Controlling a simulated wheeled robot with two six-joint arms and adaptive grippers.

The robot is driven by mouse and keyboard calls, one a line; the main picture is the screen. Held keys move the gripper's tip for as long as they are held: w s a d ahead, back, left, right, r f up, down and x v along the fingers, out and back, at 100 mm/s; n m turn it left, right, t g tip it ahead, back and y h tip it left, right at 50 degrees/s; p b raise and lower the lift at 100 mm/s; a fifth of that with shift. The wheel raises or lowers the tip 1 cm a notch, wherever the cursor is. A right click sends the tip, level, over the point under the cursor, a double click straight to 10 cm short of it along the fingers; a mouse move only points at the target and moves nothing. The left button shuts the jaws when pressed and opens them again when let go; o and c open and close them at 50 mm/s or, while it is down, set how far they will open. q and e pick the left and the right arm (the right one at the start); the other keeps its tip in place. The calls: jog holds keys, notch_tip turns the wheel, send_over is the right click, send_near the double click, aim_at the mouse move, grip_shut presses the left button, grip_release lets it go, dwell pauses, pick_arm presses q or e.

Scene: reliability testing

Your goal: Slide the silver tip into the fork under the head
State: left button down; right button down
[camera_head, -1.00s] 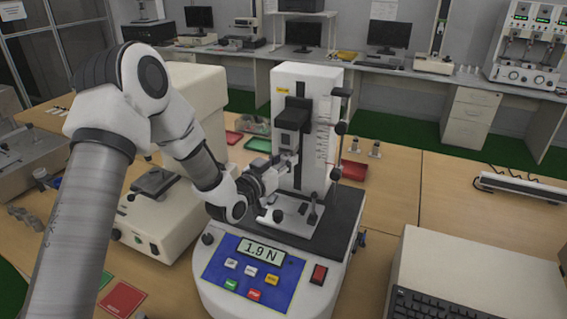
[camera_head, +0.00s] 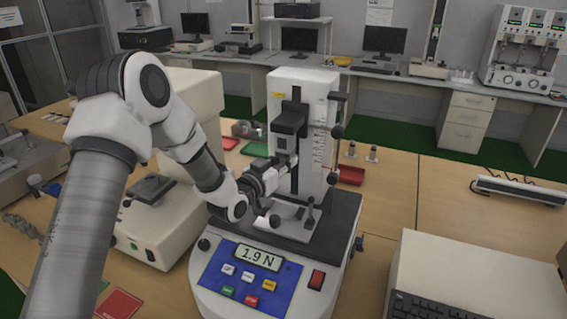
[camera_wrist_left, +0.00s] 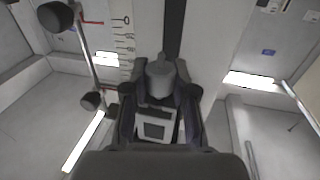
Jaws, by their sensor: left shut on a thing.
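The tester's black head (camera_head: 290,121) is on the front of a white column. My left gripper (camera_head: 287,165) is just below the head, reaching in from the left, shut on a small grey-silver piece that I take for the silver tip. In the left wrist view the tip (camera_wrist_left: 160,76) stands between the two dark fingers of the left gripper (camera_wrist_left: 160,92). The fork is too small and too covered by the gripper to make out. I cannot tell whether the tip touches it. My right gripper is not in view.
The tester's display (camera_head: 259,253) reads 1.9 N. A dark rod with knobs (camera_head: 337,132) stands right of the column, beside a printed scale. A white machine (camera_head: 160,215) is close under my left arm. A red tray (camera_head: 351,174) lies behind the tester.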

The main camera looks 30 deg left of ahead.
pick_arm(q)
jog(key=c, duration=0.8)
grip_release()
jog(key=shift+c, duration=0.2)
jog(key=s+a, duration=0.1)
jog(key=s, duration=1)
jog(key=shift+s+a, duration=0.4)
